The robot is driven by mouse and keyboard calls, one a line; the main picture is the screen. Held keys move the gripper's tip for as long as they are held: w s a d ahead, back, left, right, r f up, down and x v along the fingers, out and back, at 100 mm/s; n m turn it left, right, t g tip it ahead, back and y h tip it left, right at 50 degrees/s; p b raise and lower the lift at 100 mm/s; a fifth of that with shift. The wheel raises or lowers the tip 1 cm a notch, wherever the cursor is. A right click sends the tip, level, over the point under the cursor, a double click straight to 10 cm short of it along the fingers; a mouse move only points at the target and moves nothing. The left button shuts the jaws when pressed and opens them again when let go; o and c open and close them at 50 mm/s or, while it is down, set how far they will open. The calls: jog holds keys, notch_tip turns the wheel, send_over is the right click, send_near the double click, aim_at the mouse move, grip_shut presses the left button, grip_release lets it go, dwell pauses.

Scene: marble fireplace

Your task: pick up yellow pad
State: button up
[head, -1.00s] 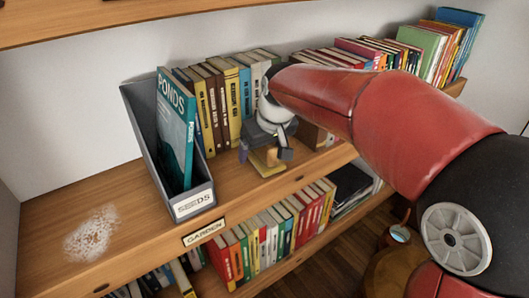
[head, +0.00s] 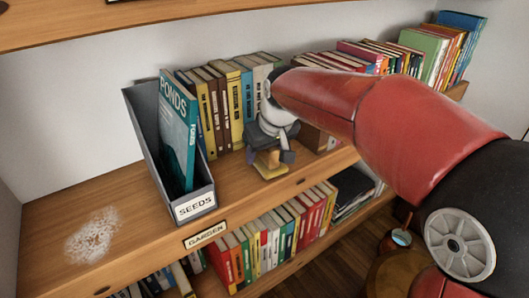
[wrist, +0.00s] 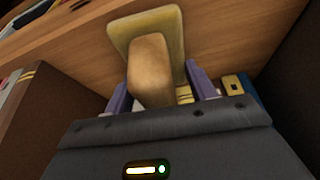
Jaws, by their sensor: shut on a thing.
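The yellow pad (wrist: 150,22) has a flat yellow base and a rounded tan block that forms its grip. In the head view the yellow pad (head: 270,168) stands at the shelf's front part, below my gripper (head: 269,156), which partly covers it. In the wrist view my gripper (wrist: 158,92) has one purple-grey finger on each side of the tan block and is shut on it. The flat base lies beyond the fingertips, at or very close to the wooden shelf. I cannot tell whether any gap is under it.
A grey SEEDS file box (head: 195,207) holding a PONDS book (head: 178,130) stands left of my gripper. A row of books (head: 225,105) stands close behind. A white powdery patch (head: 92,235) marks the shelf at left. A lower shelf holds more books (head: 270,235).

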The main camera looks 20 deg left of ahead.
jog(key=r, duration=0.7)
jog(key=shift+s+d, duration=0.25)
jog(key=shift+d, duration=0.1)
jog(key=s+d+b, duration=0.2)
jog(key=s+d, duration=1)
jog(key=d, duration=0.2)
jog(key=shift+s+d+f, duration=0.15)
jog(key=shift+s+d, duration=0.05)
